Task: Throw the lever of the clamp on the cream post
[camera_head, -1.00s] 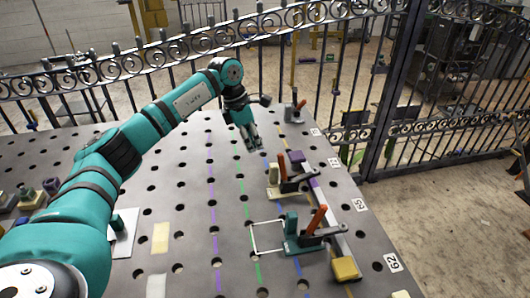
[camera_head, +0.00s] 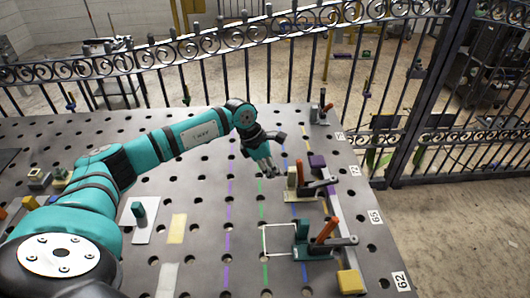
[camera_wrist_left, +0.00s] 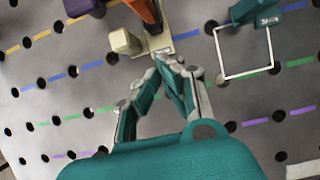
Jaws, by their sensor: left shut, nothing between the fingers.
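The cream post (camera_head: 292,178) stands upright on the cream base plate (camera_head: 299,197) of a clamp near the table's right side. This clamp's orange lever (camera_head: 302,172) stands up just right of the post, beside a dark arm. In the left wrist view, the cream post (camera_wrist_left: 126,42) and the orange lever (camera_wrist_left: 147,12) are just beyond the fingers. My left gripper (camera_head: 270,173) is shut and empty, just left of the post. Its fingertips (camera_wrist_left: 167,62) appear at the base plate's near edge; contact cannot be told. My right gripper is out of view.
A clamp with a teal post (camera_head: 302,232) and orange lever stands nearer, beside a white outline. Another clamp (camera_head: 319,115) stands at the far edge. A purple block (camera_head: 317,160) and yellow block (camera_head: 350,282) sit to the right. An iron fence runs behind the table.

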